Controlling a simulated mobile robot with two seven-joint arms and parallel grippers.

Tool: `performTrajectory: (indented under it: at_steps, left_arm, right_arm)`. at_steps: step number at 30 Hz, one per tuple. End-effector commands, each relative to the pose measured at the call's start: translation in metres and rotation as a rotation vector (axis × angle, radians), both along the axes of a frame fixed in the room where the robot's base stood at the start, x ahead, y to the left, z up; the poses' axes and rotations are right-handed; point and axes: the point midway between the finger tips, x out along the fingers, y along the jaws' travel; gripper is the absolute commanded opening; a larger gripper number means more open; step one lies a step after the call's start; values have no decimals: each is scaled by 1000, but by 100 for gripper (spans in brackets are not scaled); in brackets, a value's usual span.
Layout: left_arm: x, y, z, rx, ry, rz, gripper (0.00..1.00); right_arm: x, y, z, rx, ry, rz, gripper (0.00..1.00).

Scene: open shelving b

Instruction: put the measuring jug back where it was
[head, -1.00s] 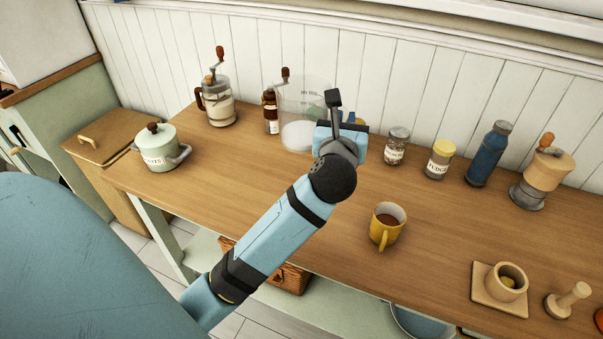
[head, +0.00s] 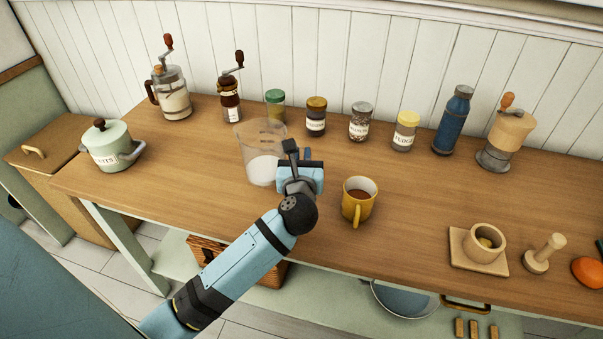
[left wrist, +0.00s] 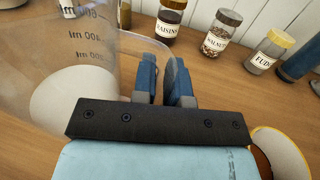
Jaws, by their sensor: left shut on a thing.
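The measuring jug (head: 258,160) is clear, upright and holds something white at its bottom. My left gripper (head: 297,165) is at its right side, shut on its handle. In the left wrist view the jug (left wrist: 75,75) fills the left side with printed ml marks, and the fingers (left wrist: 165,82) close around a clear handle part. The jug is at the wooden counter (head: 200,170), in front of the row of jars. I cannot tell whether its base touches the wood. My right gripper is not in view.
The yellow mug (head: 357,203) stands close to the right of my left gripper. Behind are a dark grinder (head: 230,103), a green-lidded jar (head: 275,104) and the raisins jar (head: 316,118). A pale pot (head: 108,147) stands left; the counter between it and the jug is clear.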

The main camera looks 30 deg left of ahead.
Motion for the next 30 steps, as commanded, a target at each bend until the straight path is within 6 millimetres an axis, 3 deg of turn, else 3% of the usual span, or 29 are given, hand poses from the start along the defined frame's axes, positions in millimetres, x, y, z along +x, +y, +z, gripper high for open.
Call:
performTrajectory:
  at_steps: [9, 23, 24, 26, 27, 30]
  left_arm:
    - [0, 0, -40, 4, 0, -1, 0]
    - [0, 0, -47, 0, -2, -1, 0]
    - [0, -1, -47, -1, 0, -1, 20]
    - [0, 0, -46, -1, 0, -1, 34]
    - [0, 0, -46, -1, 0, -1, 38]
    - [0, 0, -46, -1, 0, -1, 38]
  right_arm:
    - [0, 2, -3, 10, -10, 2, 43]
    - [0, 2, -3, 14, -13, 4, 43]
    - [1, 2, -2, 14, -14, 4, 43]
    - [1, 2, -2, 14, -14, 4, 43]
    - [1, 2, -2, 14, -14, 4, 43]
    - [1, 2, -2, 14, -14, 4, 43]
